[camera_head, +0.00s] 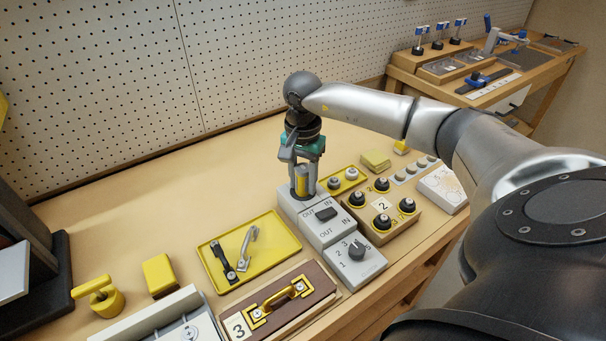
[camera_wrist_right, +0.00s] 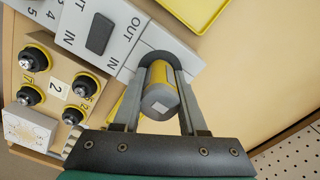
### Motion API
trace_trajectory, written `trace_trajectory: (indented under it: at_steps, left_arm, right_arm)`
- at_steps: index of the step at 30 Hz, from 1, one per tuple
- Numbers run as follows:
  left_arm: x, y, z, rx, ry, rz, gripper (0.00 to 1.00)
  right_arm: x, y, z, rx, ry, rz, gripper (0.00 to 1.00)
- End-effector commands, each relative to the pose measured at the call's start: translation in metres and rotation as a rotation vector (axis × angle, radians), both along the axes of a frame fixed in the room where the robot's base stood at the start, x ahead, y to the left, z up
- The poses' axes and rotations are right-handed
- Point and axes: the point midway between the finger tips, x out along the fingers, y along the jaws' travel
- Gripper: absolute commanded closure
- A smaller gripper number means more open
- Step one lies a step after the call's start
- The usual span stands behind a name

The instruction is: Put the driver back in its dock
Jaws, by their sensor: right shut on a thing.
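The driver (camera_head: 302,184), with a yellow body, is upright between the fingers of my right gripper (camera_head: 304,187), which is shut on it. The right wrist view shows the driver's grey end cap and yellow side (camera_wrist_right: 160,95) between both fingers (camera_wrist_right: 160,72). The driver stands at the far end of a grey panel (camera_head: 296,208), at a dark round socket that looks like its dock (camera_wrist_right: 152,57). The driver and fingers partly cover the socket. I cannot tell how deep the driver sits in it. My left gripper is not in view.
Beside the socket are a dark switch (camera_head: 327,214) marked OUT and IN and a rotary dial (camera_head: 356,249). A wooden block with black knobs (camera_head: 381,222) stands to the right. A yellow tray (camera_head: 283,226) with two handles lies left. The bench behind is clear.

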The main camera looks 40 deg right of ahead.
Motion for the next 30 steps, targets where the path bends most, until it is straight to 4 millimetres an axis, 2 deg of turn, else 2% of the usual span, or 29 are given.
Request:
trace_trajectory:
  at_steps: [8, 9, 18, 23, 27, 30]
  left_arm:
    - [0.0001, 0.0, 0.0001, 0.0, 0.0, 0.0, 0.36]
    - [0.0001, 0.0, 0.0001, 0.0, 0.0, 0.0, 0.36]
    - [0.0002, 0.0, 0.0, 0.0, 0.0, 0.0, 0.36]
    - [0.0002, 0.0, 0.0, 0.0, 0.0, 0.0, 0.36]
    - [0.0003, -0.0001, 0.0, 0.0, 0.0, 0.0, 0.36]
    - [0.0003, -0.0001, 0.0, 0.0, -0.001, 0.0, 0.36]
  right_arm:
    - [0.0001, -0.0002, 0.0, -0.001, 0.0, 0.0, 1.0]
    - [0.0001, -0.0002, 0.0, -0.001, 0.0, 0.0, 0.56]
    - [-0.0002, -0.0001, -0.0004, 0.0, 0.001, 0.0, 0.23]
    - [-0.0002, 0.0, -0.0004, 0.0, 0.001, 0.0, 0.23]
    - [-0.0006, 0.0001, -0.001, -0.001, 0.002, 0.0, 0.09]
    - [-0.0005, 0.0001, -0.0008, -0.001, 0.002, 0.0, 0.08]
